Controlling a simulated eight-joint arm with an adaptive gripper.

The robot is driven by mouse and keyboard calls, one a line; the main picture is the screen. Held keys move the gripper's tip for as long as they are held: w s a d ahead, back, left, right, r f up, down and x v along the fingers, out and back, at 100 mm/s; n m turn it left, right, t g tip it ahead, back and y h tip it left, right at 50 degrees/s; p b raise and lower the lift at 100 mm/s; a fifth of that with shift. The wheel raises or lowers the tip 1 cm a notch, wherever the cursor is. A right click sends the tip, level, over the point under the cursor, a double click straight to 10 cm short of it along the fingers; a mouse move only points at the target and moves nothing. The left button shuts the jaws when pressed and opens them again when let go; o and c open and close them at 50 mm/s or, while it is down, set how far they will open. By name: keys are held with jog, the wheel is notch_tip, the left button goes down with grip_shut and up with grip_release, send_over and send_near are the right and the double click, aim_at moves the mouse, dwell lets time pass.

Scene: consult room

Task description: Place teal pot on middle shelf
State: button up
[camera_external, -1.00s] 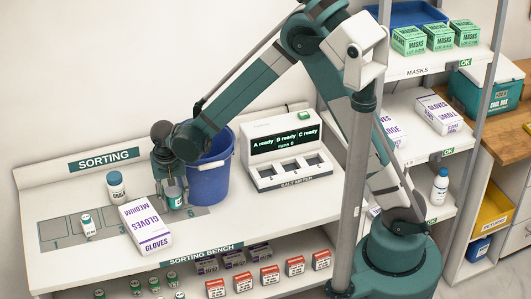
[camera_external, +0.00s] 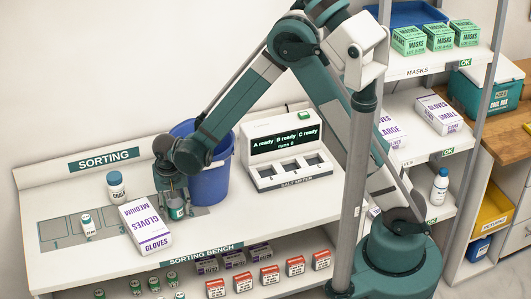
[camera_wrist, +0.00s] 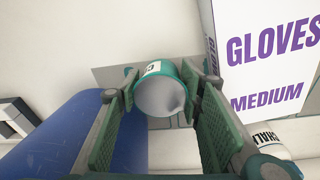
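The teal pot (camera_external: 176,211) stands on the sorting bench, behind the medium gloves box and in front of the blue bucket. In the wrist view the pot (camera_wrist: 160,97) shows its pale round end, teal side and a white label. My gripper (camera_external: 174,207) points down at it, with its fingers (camera_wrist: 160,85) spread wide on either side of the pot. The fingertips are very close to its sides; contact is not clear. The middle shelf (camera_external: 421,150) of the rack at right holds gloves boxes.
A salt meter (camera_external: 284,150) is further right. Small gloves (camera_external: 439,115) occupy the middle shelf's right part.

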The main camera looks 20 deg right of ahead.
aim_at(177, 217)
jog(key=shift+d+f, duration=0.2)
jog(key=shift+f, duration=0.55)
jog(key=shift+f, duration=0.2)
jog(key=o, duration=0.7)
jog(key=shift+c, duration=0.2)
jog(key=shift+r, duration=0.25)
notch_tip(177, 217, up, 12)
jog(key=s, duration=0.1)
jog(key=shift+s+a, duration=0.15)
jog(key=shift+a, duration=0.2)
jog(key=shift+f, duration=0.1)
jog(key=shift+c, duration=0.3)
